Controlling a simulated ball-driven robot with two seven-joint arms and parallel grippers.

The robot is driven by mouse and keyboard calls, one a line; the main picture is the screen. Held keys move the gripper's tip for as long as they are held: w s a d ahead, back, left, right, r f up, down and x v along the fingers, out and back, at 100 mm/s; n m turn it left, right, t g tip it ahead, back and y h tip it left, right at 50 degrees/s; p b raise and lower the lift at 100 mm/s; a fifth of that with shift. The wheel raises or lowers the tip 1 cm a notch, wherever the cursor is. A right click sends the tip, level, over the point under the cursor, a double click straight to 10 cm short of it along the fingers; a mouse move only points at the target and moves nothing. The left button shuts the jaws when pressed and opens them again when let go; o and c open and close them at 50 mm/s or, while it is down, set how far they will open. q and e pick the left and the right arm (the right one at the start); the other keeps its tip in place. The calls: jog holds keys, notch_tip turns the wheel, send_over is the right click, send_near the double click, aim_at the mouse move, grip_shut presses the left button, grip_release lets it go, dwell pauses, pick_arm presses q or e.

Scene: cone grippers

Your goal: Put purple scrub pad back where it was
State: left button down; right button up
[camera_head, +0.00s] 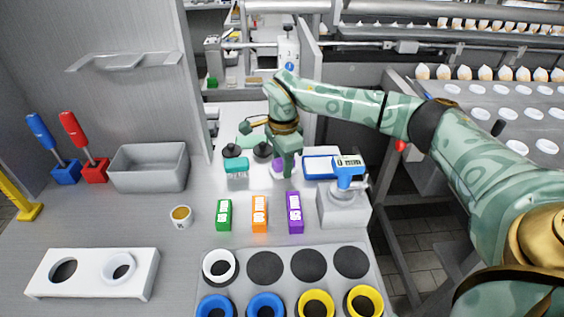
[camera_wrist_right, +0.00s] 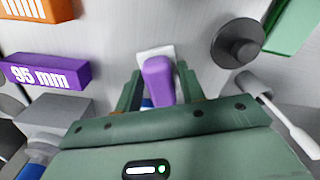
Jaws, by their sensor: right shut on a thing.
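The purple scrub pad (camera_head: 278,163) is partly hidden behind my right gripper (camera_head: 287,172) in the head view. In the right wrist view its purple grip (camera_wrist_right: 158,80) sits between the two green fingers of the right gripper (camera_wrist_right: 158,76), which is shut on it. A white part (camera_wrist_right: 156,52) shows at its far end. The pad is low over the light worktop; I cannot tell whether it touches it. My left gripper is not in view.
A teal scrub pad (camera_head: 236,168) and black round knobs (camera_head: 263,150) are left of the gripper. Green, orange and purple labelled blocks (camera_head: 295,213) stand in front.

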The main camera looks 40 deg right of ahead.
jog(key=o, duration=1)
jog(key=shift+f, duration=0.1)
jog(key=shift+o, duration=0.2)
notch_tip(320, 180, up, 12)
jog(key=p, duration=0.4)
